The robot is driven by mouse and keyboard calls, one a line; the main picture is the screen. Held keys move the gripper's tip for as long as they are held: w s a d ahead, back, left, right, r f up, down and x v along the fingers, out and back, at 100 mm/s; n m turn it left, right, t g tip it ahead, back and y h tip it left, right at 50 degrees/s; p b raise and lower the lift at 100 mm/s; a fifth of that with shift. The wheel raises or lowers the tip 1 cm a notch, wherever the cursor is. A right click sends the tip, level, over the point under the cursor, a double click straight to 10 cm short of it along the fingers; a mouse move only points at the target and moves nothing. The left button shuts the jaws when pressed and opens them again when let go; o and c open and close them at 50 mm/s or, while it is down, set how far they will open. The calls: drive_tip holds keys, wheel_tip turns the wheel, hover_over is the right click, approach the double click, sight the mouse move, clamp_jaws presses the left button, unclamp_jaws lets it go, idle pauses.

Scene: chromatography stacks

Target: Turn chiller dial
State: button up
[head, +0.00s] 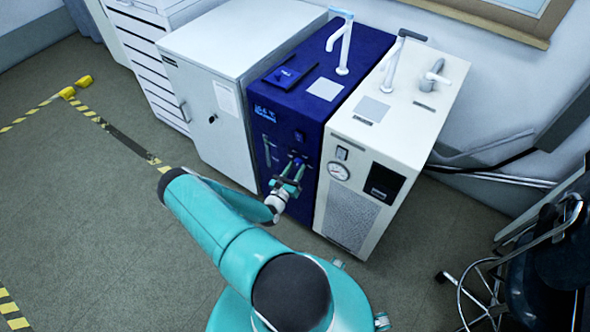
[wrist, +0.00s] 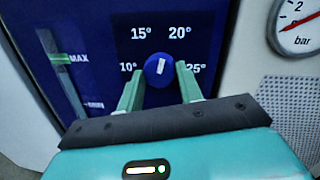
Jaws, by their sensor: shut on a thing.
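The chiller is the dark blue cabinet (head: 268,125) in the head view. Its dial (wrist: 159,70) is a round blue knob with a white pointer mark in the wrist view. The mark points up and slightly right, between the printed 15° and 20°. My gripper (wrist: 160,76) has one green finger on each side of the dial and is shut on it. In the head view my gripper (head: 291,175) reaches the chiller's front panel, and the fingers partly cover the dial there.
A cream unit (head: 347,205) with a pressure gauge (head: 339,171) stands right of the chiller. A white cabinet (head: 205,115) stands to its left. A level scale (wrist: 74,75) marked MAX is left of the dial. A black chair (head: 560,250) is at far right. The left floor is open.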

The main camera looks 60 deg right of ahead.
drive_tip(key=shift+w+f+m, duration=0.1)
drive_tip(key=shift+m, duration=1.4)
drive_tip(key=shift+g, duration=0.4)
drive_tip(key=o, duration=1)
drive_tip(key=shift+a, duration=0.1)
drive_tip(key=a+f, duration=0.2)
drive_tip(key=a, duration=1.1)
drive_tip(key=shift+w+a, duration=0.25)
drive_tip(key=shift+w, duration=0.2)
